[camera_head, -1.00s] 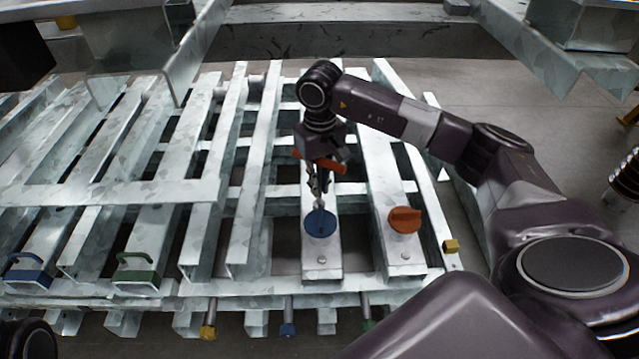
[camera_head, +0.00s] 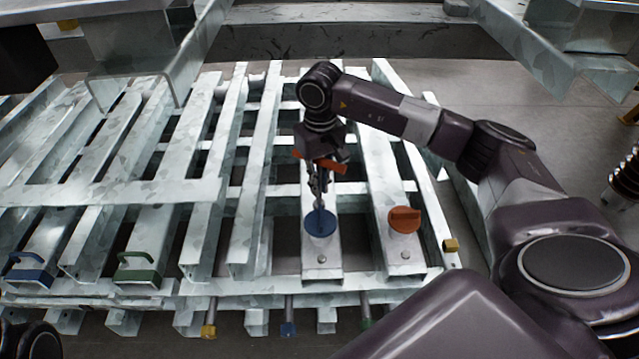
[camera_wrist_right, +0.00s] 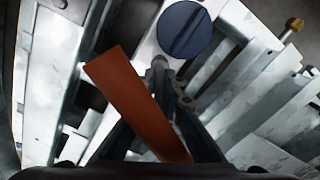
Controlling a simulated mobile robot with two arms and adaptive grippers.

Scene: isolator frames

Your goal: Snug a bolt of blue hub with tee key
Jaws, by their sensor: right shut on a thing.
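The blue hub (camera_head: 320,224) is a round disc on a pale metal beam. It also shows in the wrist view (camera_wrist_right: 185,30), with a raised bar across it. A bolt head (camera_head: 322,259) sits on the beam in front of the hub. My right gripper (camera_head: 319,190) points down just behind the hub and is shut on the tee key. The key's orange crossbar (camera_head: 320,162) lies across the gripper and fills the middle of the wrist view (camera_wrist_right: 140,105). The fingers hide the key's lower end, so I cannot tell whether it is seated on a bolt.
An orange hub (camera_head: 404,219) stands on the beam to the right, with a bolt in front. Blue (camera_head: 28,271) and green (camera_head: 138,270) handled pieces sit at left. Rods with yellow (camera_head: 209,331), blue and green ends line the front edge. Gaps separate the beams.

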